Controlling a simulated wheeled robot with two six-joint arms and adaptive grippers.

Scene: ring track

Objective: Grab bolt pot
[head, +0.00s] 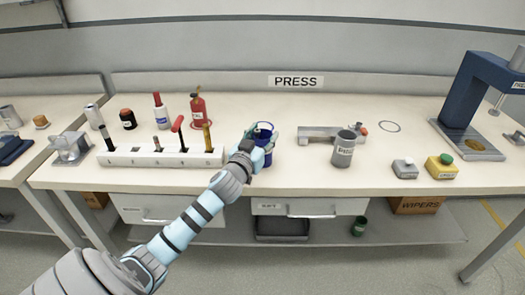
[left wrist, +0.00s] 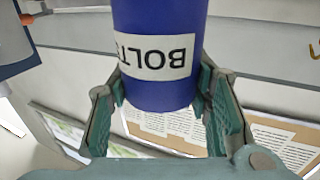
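The bolt pot (head: 265,127) is a dark blue cylinder near the front middle of the bench, partly hidden by my left gripper (head: 262,140) in the head view. In the left wrist view the blue pot (left wrist: 160,90) has a white label reading BOLTS upside down. The fingers of my left gripper (left wrist: 162,90) lie along both sides of the pot and appear to touch it, shut on it. Whether the pot's base touches the bench is hidden. My right gripper is in neither view.
A grey labelled pot (head: 344,149) and a grey fixture (head: 315,132) are to the right. A blue press (head: 470,95) is far right.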

